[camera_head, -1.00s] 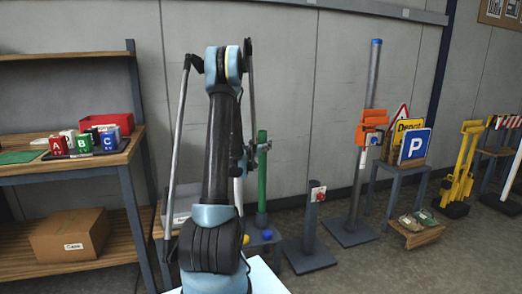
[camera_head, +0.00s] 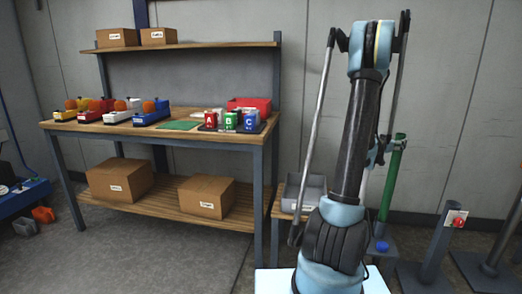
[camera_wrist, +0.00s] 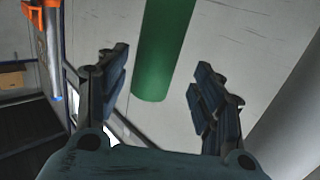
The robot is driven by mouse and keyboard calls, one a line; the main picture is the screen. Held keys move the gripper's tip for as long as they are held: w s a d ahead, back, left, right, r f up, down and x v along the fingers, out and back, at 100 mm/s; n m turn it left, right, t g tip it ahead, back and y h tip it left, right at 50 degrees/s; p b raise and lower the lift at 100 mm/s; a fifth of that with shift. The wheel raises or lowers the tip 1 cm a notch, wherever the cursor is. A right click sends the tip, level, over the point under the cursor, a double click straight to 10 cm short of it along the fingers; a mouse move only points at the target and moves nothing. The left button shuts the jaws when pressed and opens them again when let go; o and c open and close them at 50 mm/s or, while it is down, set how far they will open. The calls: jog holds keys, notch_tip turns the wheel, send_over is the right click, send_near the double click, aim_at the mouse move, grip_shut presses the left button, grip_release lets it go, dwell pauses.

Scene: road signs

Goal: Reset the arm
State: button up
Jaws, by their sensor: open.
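My gripper (camera_wrist: 160,62) shows in the wrist view with its two dark fingers spread apart and nothing held between them. A green post (camera_wrist: 165,40) appears beyond the fingers, between them in the picture; whether it touches them cannot be told. In the head view my arm stands raised and folded at the right of centre, in front of the green post (camera_head: 393,175).
A grey bin (camera_head: 305,192) is beside the arm. A short grey post (camera_head: 440,245) stands right. Floor before the bench is clear.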

jog(key=s+a+r+n+g+y, duration=0.1)
jog(key=s+a+y, duration=0.1)
jog(key=s+a, duration=0.55)
jog(key=s+a+r+n+g+y, duration=0.15)
jog(key=s+a, duration=0.35)
jog(key=a, duration=0.6)
jog(key=s+a+f+n+g+y, duration=0.2)
jog(key=s+a+f+n+y, duration=0.2)
jog(key=s+a, duration=1)
jog(key=s+a+f+n+g+y, duration=0.3)
jog(key=s+a+f+n+y, duration=0.2)
jog(key=s+a+f, duration=0.4)
jog(key=s+a+y, duration=0.1)
jog(key=s+a, duration=0.4)
jog(key=shift+a, duration=0.35)
jog(key=shift+y, duration=0.25)
jog(key=shift+w+f, duration=0.15)
jog(key=shift+w, duration=0.25)
